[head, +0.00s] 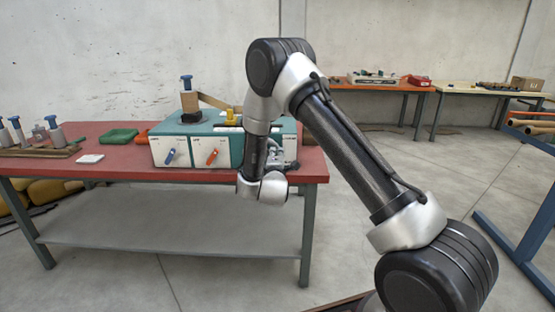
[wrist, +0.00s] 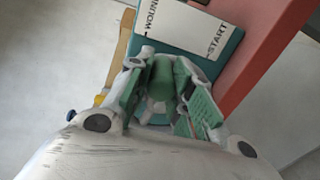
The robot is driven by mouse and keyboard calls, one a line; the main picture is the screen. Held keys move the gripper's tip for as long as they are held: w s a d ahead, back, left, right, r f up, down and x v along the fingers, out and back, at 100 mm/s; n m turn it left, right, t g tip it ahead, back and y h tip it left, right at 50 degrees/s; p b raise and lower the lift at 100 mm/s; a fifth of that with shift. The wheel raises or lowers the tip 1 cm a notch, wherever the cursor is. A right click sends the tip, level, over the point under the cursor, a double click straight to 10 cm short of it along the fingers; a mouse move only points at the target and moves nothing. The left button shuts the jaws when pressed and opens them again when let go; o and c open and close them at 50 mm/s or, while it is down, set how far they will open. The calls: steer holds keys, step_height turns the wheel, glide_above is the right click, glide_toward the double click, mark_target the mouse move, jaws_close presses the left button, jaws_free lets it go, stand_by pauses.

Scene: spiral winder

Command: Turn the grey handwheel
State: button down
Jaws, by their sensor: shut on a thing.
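The winder (head: 222,131) is a teal-topped box with white front panels on the red bench. My gripper (wrist: 165,104) is at the right end of its front, close to the panel marked WOUND and START (wrist: 187,28). Its green-padded fingers are closed in from both sides on the grey handwheel (wrist: 154,108), of which only a small part shows between them. A short green cylinder (wrist: 162,74) shows at the far end of the gap.
The winder's front carries a blue lever (head: 170,156) and an orange lever (head: 212,156). The red bench (head: 100,172) holds blue-topped tools, a green tray (head: 118,136) and a white pad (head: 89,158). Floor before the bench is clear.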

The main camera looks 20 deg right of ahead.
steer(key=shift+a+r, duration=0.1)
stand_by(0.3)
steer(key=c, duration=1.3)
jaws_free()
steer(key=shift+o, duration=0.2)
steer(key=v, duration=1.2)
